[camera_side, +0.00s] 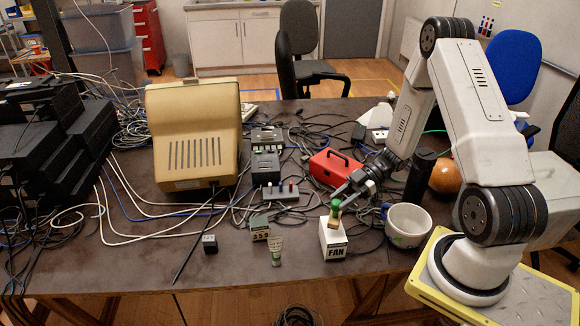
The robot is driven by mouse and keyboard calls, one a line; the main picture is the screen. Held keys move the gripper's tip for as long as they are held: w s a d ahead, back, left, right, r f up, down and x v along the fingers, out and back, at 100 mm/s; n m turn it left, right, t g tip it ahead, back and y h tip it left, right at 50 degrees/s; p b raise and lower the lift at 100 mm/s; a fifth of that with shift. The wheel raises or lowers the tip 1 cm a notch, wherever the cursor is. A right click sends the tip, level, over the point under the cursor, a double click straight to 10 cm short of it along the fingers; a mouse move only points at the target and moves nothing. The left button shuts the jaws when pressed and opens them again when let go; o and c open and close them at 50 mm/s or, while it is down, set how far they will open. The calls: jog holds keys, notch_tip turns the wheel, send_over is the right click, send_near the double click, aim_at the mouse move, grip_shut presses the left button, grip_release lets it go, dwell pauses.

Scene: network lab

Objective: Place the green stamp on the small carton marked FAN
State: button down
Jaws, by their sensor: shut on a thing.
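The small white carton marked FAN (333,241) stands near the front edge of the table, right of the middle. The green stamp (336,206) has a green knob and a tan lower part, and it is upright right over the carton's top. My gripper (338,200) reaches in from the right and is shut on the stamp. The stamp's base looks very close to the carton top. I cannot tell whether they touch.
A white bowl (407,226) stands just right of the carton. A red toolbox (336,168) lies behind it. Cables cross the table; the front left is mostly clear.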

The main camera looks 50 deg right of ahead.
jog(key=shift+f, duration=1.25)
jog(key=shift+f, duration=0.15)
jog(key=shift+c, duration=1.6)
grip_release()
jog(key=shift+d+r, duration=0.15)
jog(key=shift+r, duration=0.1)
jog(key=v, duration=1.1)
jog(key=shift+d+r, duration=0.25)
jog(key=shift+d, duration=0.05)
